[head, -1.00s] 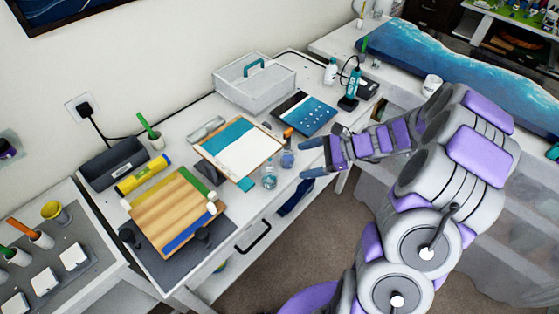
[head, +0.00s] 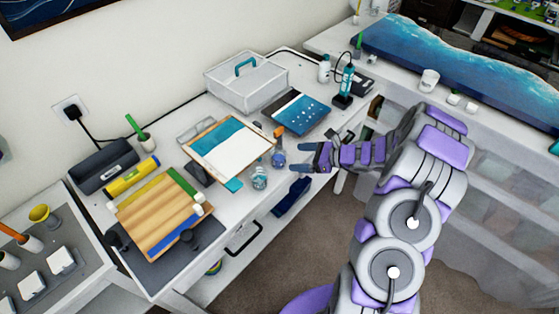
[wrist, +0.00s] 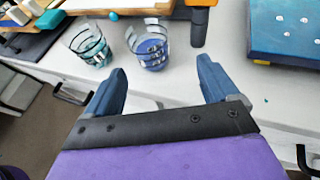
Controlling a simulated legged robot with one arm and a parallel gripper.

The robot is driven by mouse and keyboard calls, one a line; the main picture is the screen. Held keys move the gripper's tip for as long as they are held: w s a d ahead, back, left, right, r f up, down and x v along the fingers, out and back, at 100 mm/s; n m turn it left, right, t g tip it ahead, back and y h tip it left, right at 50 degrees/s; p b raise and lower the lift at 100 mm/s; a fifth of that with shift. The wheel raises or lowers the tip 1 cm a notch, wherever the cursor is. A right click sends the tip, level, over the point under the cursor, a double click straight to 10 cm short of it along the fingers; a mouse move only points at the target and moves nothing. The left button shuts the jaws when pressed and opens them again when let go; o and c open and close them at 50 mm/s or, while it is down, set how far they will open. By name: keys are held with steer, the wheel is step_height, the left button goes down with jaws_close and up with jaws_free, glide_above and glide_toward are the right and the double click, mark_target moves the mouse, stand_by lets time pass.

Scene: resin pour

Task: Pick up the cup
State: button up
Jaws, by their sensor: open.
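A clear cup with blue contents (wrist: 150,45) stands on the white desk, just beyond my fingertips in the wrist view; it also shows in the head view (head: 278,158). A second clear cup with teal contents (wrist: 88,45) stands to its left, and in the head view it is nearer the desk's front edge (head: 259,178). My gripper (head: 298,158) is open and empty, its two blue fingers pointing toward the blue cup. In the wrist view the gripper (wrist: 163,72) spreads with the blue cup ahead between the finger lines, apart from both fingers.
An orange-topped tool (wrist: 200,18) stands close right of the blue cup. A white cup (head: 429,80) stands on the bench at right. A drawer handle (head: 243,238) sits below the desk.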

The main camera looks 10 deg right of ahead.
mark_target(275, 160)
steer(key=shift+w+a+f, duration=0.3)
steer(key=shift+w+f, duration=0.05)
steer(key=shift+w, duration=0.05)
steer(key=a, duration=0.2)
steer(key=w+a+f+b, duration=0.1)
steer(key=a, duration=0.4)
steer(key=shift+w+a+f+b, duration=0.35)
steer(key=shift+w+f+b, duration=0.05)
steer(key=shift+w+d+f, duration=0.1)
steer(key=shift+w+d, duration=0.05)
steer(key=shift+d, duration=1.2)
steer(key=shift+a, duration=1.1)
steer(key=c, duration=0.4)
steer(key=shift+a, duration=0.35)
steer(key=c, duration=0.3)
steer(key=shift+d, duration=0.55)
steer(key=c, duration=0.3)
steer(key=shift+d, duration=0.6)
steer(key=shift+c, duration=0.2)
steer(key=shift+a+r, duration=0.3)
steer(key=shift+r, duration=0.05)
steer(key=a+r+p+v, duration=0.1)
steer(key=p+v, duration=0.2)
steer(key=v, duration=1.2)
steer(key=shift+r+p, duration=0.3)
steer(key=shift+r, duration=0.1)
